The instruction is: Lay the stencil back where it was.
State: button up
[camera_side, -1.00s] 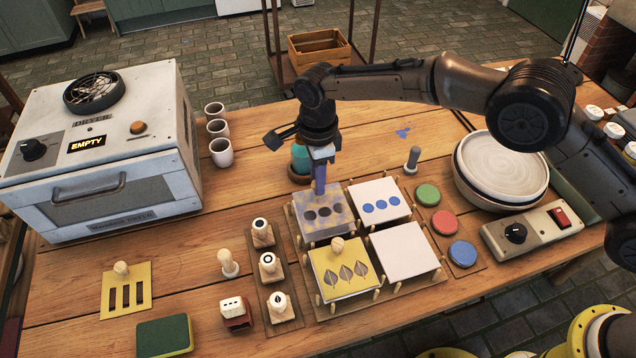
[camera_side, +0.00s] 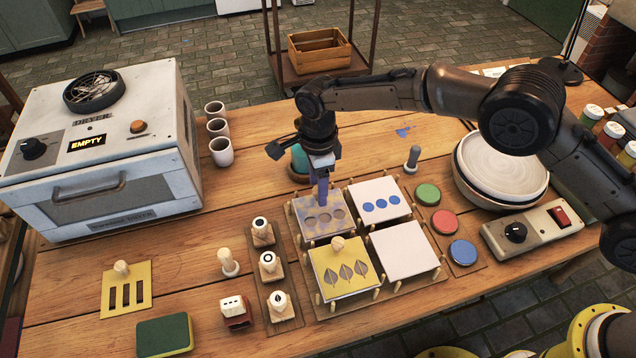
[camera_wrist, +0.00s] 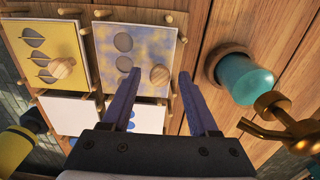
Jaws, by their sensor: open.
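The paint-smudged stencil (camera_side: 337,204) with three round holes lies flat in the back-left place of the pegged rack (camera_side: 372,297). It is stained blue and yellow, and it also shows in the wrist view (camera_wrist: 118,62). Its wooden knob (camera_wrist: 160,75) stands between my fingertips. My gripper (camera_side: 320,200) is open over the stencil; in the wrist view the two fingers (camera_wrist: 160,80) are apart on either side of the knob. In the side view the fingers hide the knob. What lies beneath the stencil is hard to tell; grey shows through the holes.
A white plate with three blue dots (camera_side: 367,190) is at back right, a blank plate (camera_side: 405,248) at front right. A yellow leaf stencil (camera_side: 326,262) covers the front-left place. A teal bottle (camera_wrist: 245,78) stands close behind. Stamps (camera_side: 268,264) stand left of the rack.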

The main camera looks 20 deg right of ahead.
notch_tip(320, 180, up, 12)
jog(key=shift+r, duration=0.15)
dwell(0.3)
jog(key=s+d+r+n+t, duration=0.1)
jog(key=s+d+r+n, duration=0.2)
jog(key=d+r, duration=0.35)
jog(key=s+d+r+n+t+y, duration=0.1)
jog(key=s+d+r+n, duration=0.15)
jog(key=d+r, duration=0.4)
jog(key=s+d+r+n+t, duration=0.1)
jog(key=s+d+r+n, duration=0.25)
jog(key=d, duration=0.55)
jog(key=s+d+f+n+t, duration=0.1)
jog(key=s+d+n, duration=0.2)
jog(key=s, duration=0.4)
jog(key=s+d+f+n, duration=0.2)
jog(key=s+d, duration=0.3)
jog(key=s, duration=0.3)
jog(key=s+d+f+n+t+h, duration=0.1)
jog(key=s+d+n, duration=0.3)
jog(key=s, duration=0.4)
jog(key=shift+d+f+t, duration=0.3)
jog(key=shift+d+f, duration=0.2)
jog(key=shift+d, duration=0.1)
